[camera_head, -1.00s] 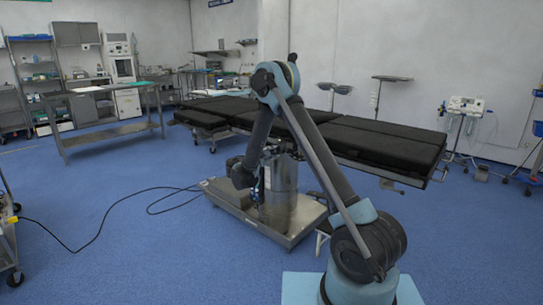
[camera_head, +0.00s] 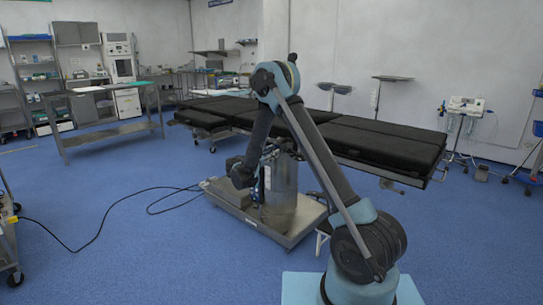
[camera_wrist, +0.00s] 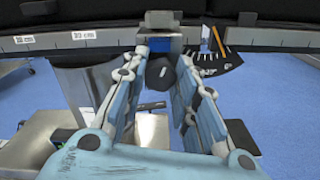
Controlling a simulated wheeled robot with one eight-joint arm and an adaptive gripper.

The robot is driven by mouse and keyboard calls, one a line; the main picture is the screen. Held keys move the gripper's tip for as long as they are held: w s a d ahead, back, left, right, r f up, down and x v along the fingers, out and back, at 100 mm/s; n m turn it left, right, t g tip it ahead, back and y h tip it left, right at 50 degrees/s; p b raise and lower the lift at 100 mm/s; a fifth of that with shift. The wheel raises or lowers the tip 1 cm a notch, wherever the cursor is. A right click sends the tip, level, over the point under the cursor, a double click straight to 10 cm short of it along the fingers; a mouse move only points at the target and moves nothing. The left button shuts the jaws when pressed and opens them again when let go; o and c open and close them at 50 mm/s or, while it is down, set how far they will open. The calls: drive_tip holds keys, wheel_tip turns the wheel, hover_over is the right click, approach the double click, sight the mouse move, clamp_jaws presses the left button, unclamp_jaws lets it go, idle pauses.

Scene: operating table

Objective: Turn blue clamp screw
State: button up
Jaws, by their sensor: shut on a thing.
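In the wrist view, a dark knob (camera_wrist: 160,73), which I take to be the clamp screw, sits under a small grey-blue clamp block (camera_wrist: 165,44) on the table's side rail (camera_wrist: 85,38). My gripper (camera_wrist: 163,68) has its blue-grey fingers on either side of the knob and is shut on it. The exact contact at the fingertips is hard to make out. In the head view, my arm reaches to the near side of the black operating table (camera_head: 350,139); the knob is too small or hidden to tell there.
An orange pointer on a black marked scale (camera_wrist: 215,60) stands right of the fingers. The table's metal column (camera_head: 279,190) and base (camera_head: 285,238) stand below. A black cable (camera_head: 100,225) runs over the blue floor. Open floor lies at the left.

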drive_tip(key=n, duration=0.5)
drive_tip(key=shift+n, duration=0.3)
idle(0.4)
drive_tip(key=o, duration=1.1)
drive_tip(key=v, duration=1.2)
drive_tip(key=shift+a, duration=0.1)
